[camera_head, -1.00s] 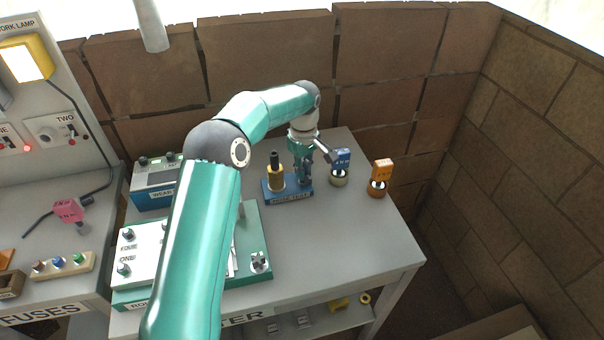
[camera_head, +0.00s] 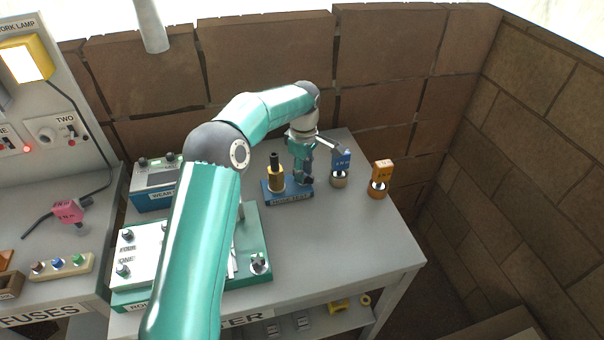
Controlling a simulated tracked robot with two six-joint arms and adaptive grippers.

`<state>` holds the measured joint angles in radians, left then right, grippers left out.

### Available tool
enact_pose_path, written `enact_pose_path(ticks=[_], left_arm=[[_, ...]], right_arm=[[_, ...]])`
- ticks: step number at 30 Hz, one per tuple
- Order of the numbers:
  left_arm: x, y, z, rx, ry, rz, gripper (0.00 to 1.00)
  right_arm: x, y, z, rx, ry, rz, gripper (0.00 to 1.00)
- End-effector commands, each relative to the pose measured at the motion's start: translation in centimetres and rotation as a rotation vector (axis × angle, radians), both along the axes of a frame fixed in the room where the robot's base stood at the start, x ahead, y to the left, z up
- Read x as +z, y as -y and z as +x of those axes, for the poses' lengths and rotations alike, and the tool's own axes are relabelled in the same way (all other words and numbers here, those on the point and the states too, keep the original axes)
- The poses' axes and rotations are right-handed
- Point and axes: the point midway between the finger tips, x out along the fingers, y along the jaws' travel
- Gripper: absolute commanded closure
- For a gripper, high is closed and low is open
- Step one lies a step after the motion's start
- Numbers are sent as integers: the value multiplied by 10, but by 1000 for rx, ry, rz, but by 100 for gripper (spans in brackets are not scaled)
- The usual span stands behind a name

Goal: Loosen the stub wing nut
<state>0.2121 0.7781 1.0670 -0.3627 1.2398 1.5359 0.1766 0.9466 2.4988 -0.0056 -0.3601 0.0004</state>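My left gripper (camera_head: 304,178) points down at the right end of a small blue base (camera_head: 288,198) with a white label too small to read surely. A brass cylinder with a black top (camera_head: 276,176) stands upright on the left part of that base. The gripper's fingertips are low over the base and hide whatever is there. I cannot make out the stub wing nut, nor whether the fingers are shut on it. My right gripper is not in view.
Right of the gripper stand a blue-tagged plug (camera_head: 342,165) and an orange-tagged plug (camera_head: 381,178). A green-and-white box with knobs (camera_head: 140,252) is at the front left, and a blue meter box (camera_head: 155,185) behind it. The table's right front (camera_head: 350,240) is clear.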

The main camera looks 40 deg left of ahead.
Motion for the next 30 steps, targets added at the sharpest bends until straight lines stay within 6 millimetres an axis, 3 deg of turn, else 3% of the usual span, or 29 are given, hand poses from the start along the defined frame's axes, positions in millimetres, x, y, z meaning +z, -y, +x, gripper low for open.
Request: enact_pose_path(ticks=[19,30], left_arm=[[38,0,0,0,0,0,69],[40,0,0,0,-1,0,69]], right_arm=[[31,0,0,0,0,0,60],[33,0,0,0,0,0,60]])
